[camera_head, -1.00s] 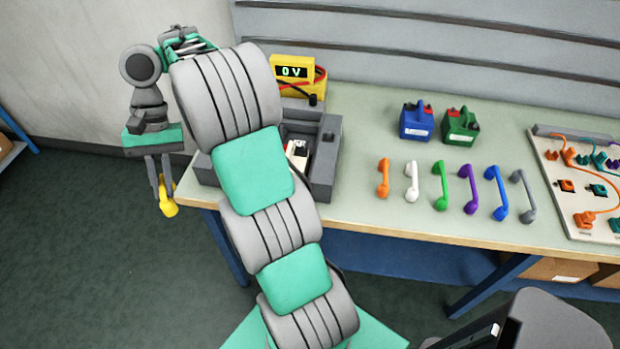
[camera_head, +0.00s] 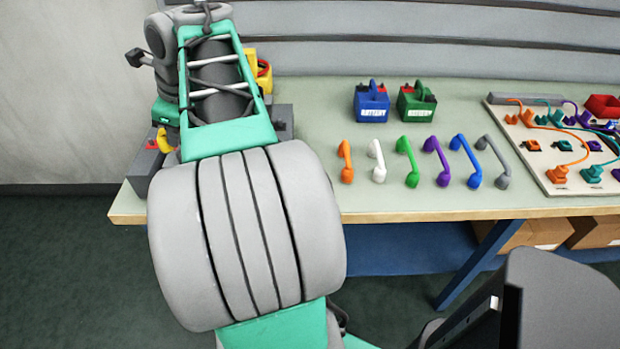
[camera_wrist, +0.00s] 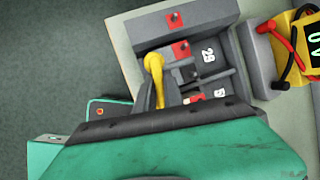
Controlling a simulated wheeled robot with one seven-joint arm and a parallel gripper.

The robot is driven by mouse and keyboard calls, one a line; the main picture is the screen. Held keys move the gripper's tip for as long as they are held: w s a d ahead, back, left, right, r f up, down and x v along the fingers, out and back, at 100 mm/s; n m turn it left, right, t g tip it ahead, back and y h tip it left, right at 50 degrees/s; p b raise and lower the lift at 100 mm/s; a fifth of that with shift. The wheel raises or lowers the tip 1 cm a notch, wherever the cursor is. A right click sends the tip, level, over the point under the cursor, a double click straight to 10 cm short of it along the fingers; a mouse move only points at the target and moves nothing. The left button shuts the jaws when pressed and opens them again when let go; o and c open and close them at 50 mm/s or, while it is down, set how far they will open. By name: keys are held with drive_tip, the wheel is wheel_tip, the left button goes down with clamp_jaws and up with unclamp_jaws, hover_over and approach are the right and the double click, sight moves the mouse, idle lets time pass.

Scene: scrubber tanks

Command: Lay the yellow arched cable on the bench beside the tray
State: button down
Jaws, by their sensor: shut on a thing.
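The yellow arched cable (camera_head: 164,140) is partly hidden by my arm at the left of the head view. In the wrist view the cable (camera_wrist: 154,65) stands up between the fingers of my gripper (camera_wrist: 157,93), which is shut on it. Behind it is the grey tray (camera_wrist: 147,33), with compartments, red-marked parts and white-numbered dark parts. The cable overlaps the tray in that view; whether they touch I cannot tell. In the head view only the ends of the tray (camera_head: 146,172) show around my arm. The bench (camera_head: 390,205) is pale green.
A yellow meter (camera_wrist: 308,35) with red and black leads stands beside the tray. A blue battery (camera_head: 371,103) and a green battery (camera_head: 416,103) stand further right. Several coloured arched cables, including an orange one (camera_head: 346,162), lie in a row. A patch board (camera_head: 545,165) is at the right.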

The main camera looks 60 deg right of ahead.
drive_tip(key=s+d+f+m+g+h+b, duration=0.1)
drive_tip(key=s+d+m+g+h+b, duration=0.2)
drive_tip(key=s+m, duration=0.55)
drive_tip(key=s+d+m+g+h+b, duration=0.2)
drive_tip(key=s+d+m+b, duration=0.25)
drive_tip(key=s+m, duration=0.45)
drive_tip(key=shift+n, duration=0.45)
drive_tip(key=s+d+f+b, duration=0.1)
drive_tip(key=d+f+b, duration=0.1)
drive_tip(key=d+f, duration=0.1)
drive_tip(key=s+d+f+b, duration=0.2)
drive_tip(key=d+f, duration=0.1)
drive_tip(key=d, duration=0.2)
drive_tip(key=s+d+f+b, duration=0.1)
drive_tip(key=d+f, duration=0.2)
drive_tip(key=d, duration=0.1)
drive_tip(key=shift+s+d+f+b, duration=0.15)
drive_tip(key=shift+s+f+b, duration=0.05)
drive_tip(key=shift+f+b, duration=0.5)
drive_tip(key=shift+f, duration=1.2)
drive_tip(key=shift+f, duration=0.1)
drive_tip(key=c, duration=1.5)
unclamp_jaws()
drive_tip(key=shift+o, duration=0.2)
